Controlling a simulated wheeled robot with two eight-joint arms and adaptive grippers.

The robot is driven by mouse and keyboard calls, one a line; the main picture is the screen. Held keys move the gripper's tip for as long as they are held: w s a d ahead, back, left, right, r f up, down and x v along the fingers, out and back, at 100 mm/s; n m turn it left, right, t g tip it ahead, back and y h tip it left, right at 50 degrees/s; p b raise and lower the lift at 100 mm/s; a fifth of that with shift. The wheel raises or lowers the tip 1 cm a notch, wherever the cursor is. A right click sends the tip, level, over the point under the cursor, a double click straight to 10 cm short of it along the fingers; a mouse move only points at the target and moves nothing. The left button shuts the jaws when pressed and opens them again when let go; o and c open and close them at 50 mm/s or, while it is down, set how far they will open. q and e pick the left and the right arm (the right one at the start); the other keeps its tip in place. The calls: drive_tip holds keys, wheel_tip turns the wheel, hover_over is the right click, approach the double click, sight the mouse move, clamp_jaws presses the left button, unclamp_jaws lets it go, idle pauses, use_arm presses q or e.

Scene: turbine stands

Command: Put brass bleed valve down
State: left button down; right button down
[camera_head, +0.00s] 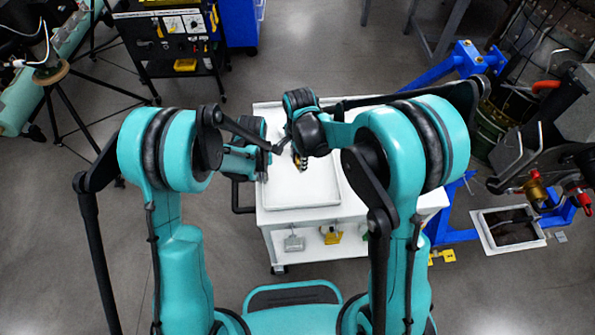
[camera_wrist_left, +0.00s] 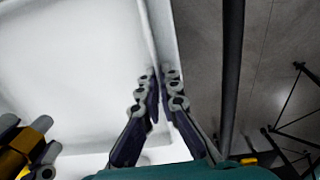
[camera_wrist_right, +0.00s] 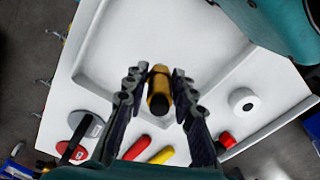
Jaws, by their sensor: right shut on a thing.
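The brass bleed valve (camera_wrist_right: 159,90) is a short gold cylinder with a dark end, held between the fingertips of my right gripper (camera_wrist_right: 158,84). It shows above the white tray (camera_wrist_right: 120,80) on the cart; whether it touches the tray floor I cannot tell. In the left wrist view the valve (camera_wrist_left: 30,140) and part of the right fingers appear at the left edge. In the head view it is mostly hidden by my right wrist. My left gripper (camera_wrist_left: 160,76) is empty over the tray's side rim, its fingers close together.
The tray floor (camera_wrist_left: 70,70) looks clear. Beside the tray in the right wrist view are a grey disc (camera_wrist_right: 86,124), red handle (camera_wrist_right: 137,148), yellow handle (camera_wrist_right: 162,155), white roll (camera_wrist_right: 243,102) and red piece (camera_wrist_right: 227,140). Blue-framed stands (camera_head: 455,66) are at right.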

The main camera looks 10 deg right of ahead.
drive_tip(key=shift+f, duration=2.65)
drive_tip(key=c, duration=1.3)
unclamp_jaws()
drive_tip(key=shift+f, duration=0.1)
drive_tip(key=shift+o, duration=0.2)
